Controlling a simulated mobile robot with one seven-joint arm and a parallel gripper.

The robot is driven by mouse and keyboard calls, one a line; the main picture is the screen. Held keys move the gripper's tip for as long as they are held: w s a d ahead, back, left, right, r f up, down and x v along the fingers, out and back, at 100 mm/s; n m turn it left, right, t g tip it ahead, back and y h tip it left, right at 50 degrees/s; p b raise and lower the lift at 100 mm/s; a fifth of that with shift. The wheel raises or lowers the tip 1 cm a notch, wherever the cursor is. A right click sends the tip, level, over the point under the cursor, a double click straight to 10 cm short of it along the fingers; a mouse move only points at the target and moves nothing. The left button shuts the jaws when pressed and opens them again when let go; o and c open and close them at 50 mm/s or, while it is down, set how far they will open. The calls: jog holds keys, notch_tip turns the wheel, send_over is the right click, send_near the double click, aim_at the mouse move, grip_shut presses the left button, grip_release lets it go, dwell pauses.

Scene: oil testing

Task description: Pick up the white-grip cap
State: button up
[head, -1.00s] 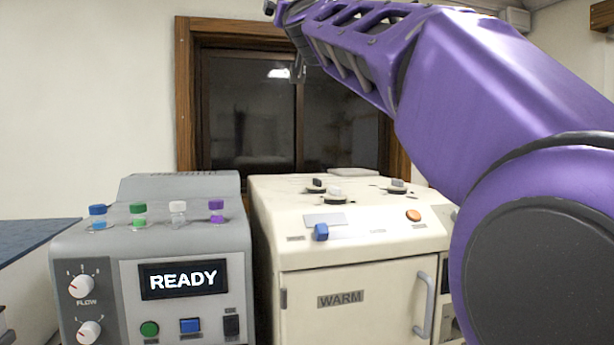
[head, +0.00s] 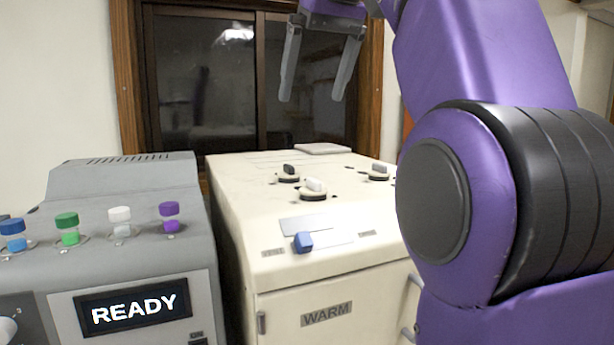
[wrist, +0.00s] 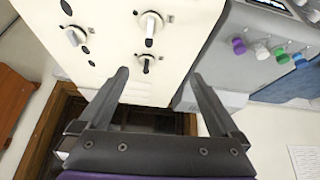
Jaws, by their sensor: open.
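The white-grip cap (head: 313,189) is a round cap with a pale upright grip, sitting on top of the cream machine. It also shows in the wrist view (wrist: 150,22) near the top edge. A dark-grip cap (head: 288,173) sits just behind it to the left, and a grey-grip cap (head: 378,173) sits to its right. My gripper (head: 312,98) is open and empty, fingers pointing down, well above the caps. In the wrist view my gripper (wrist: 158,74) has the dark-grip cap (wrist: 147,62) between its fingertips in the picture; the white-grip cap lies beyond.
The cream machine (head: 285,280) has a blue switch (head: 303,242) in front of the caps. A grey machine (head: 60,285) at left carries blue, green, white and purple capped vials. A window stands behind. My arm hides the cream machine's right side.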

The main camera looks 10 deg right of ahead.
jog(key=s+d+m+g, duration=0.1)
jog(key=s+d, duration=0.1)
jog(key=d, duration=0.1)
send_over(315, 180)
jog(key=s, duration=0.3)
jog(key=shift+h, duration=0.3)
notch_tip(315, 180, down, 11)
jog(key=shift+d+r, duration=0.15)
jog(key=shift+w+d+x, duration=0.1)
jog(key=shift+w+x, duration=0.05)
jog(key=shift+x, duration=1.4)
jog(key=shift+w+d+x, duration=0.1)
jog(key=shift+w+x, duration=0.05)
jog(key=shift+x, duration=1.4)
jog(key=shift+a+r, duration=0.1)
jog(key=c, duration=1.4)
